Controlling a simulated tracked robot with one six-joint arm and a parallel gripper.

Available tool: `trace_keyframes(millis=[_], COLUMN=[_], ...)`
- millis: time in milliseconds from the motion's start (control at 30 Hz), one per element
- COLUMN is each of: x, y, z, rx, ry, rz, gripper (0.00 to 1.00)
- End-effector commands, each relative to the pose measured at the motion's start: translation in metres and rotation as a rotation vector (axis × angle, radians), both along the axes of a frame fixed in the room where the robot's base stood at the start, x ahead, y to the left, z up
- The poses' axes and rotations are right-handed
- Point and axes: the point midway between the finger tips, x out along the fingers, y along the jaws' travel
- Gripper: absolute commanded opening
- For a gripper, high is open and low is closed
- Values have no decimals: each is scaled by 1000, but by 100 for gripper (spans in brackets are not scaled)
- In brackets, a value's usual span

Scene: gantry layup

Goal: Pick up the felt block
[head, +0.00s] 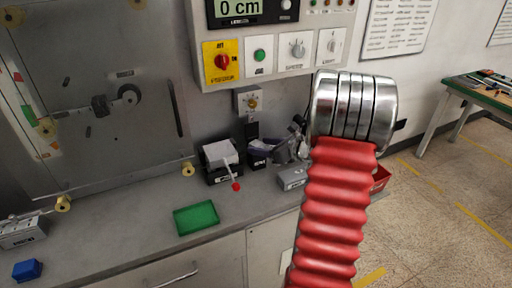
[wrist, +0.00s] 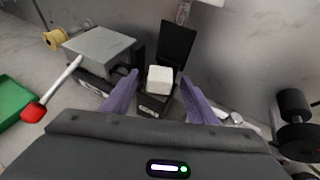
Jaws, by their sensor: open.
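A small white block (wrist: 159,79), which looks like the felt block, sits in a black holder (wrist: 177,42) with an upright back plate in the wrist view. My gripper (wrist: 159,77) is open, its two purple fingers on either side of the block with a gap on each side.
A grey-topped box with a red-knobbed lever (head: 236,186) stands left of the holder. A green tray (head: 196,217) and a blue block (head: 27,270) lie further left on the bench. A control panel (head: 262,61) hangs above. A red bin (head: 380,179) is at right.

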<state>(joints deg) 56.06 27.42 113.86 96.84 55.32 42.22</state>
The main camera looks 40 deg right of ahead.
Motion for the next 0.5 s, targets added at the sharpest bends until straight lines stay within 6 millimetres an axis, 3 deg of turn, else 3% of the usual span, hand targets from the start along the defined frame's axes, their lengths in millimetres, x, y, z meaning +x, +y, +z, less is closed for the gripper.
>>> trace_keyframes(millis=[167, 500], x=[0, 0], y=[0, 0], z=[0, 0], rx=[0, 0], ry=[0, 0], rz=[0, 0], gripper=[52, 28])
